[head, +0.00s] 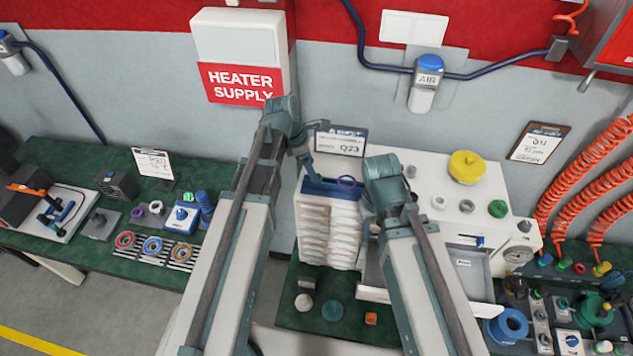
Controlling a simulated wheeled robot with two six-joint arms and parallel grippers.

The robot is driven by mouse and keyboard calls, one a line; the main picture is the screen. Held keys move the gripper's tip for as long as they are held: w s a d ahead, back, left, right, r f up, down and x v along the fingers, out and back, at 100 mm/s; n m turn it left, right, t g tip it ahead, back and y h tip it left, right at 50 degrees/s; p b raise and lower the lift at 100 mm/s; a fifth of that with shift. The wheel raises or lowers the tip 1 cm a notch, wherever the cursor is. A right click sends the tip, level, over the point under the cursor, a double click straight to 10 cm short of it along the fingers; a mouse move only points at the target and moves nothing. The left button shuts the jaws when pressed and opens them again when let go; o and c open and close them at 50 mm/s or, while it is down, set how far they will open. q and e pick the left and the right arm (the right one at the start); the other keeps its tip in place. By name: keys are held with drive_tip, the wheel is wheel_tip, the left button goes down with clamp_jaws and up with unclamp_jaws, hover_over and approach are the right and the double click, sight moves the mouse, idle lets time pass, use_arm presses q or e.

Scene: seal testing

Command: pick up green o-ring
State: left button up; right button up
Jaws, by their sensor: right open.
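A small green round piece (498,208), which may be the green o-ring, lies on the right part of the white bench unit (420,163). A flat teal-green disc or ring (332,310) lies lower, on the green mat; I cannot tell if it has a hole. My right gripper (370,228) is open beside the stacked white packets, left of the green piece and apart from it. My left gripper (307,158) is near the Q23 sign; its fingers are small and partly hidden, so its jaws are unclear.
A yellow ring (467,166), a pale ring (466,206) and a white ring (439,202) lie near the green piece. A purple ring (347,183) sits at the blue holder (326,188) above white packets (328,230). A gauge (517,256) and red coiled hoses (585,170) are at right.

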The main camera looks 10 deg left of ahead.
use_arm(q)
drive_tip(key=b+x, duration=0.2)
drive_tip(key=x, duration=0.1)
drive_tip(key=shift+f, duration=0.1)
use_arm(e)
wheel_tip(320, 180, down, 3)
drive_tip(key=shift+r, duration=0.1)
use_arm(q)
drive_tip(key=shift+s, duration=0.1)
drive_tip(key=shift+c, duration=0.3)
clamp_jaws()
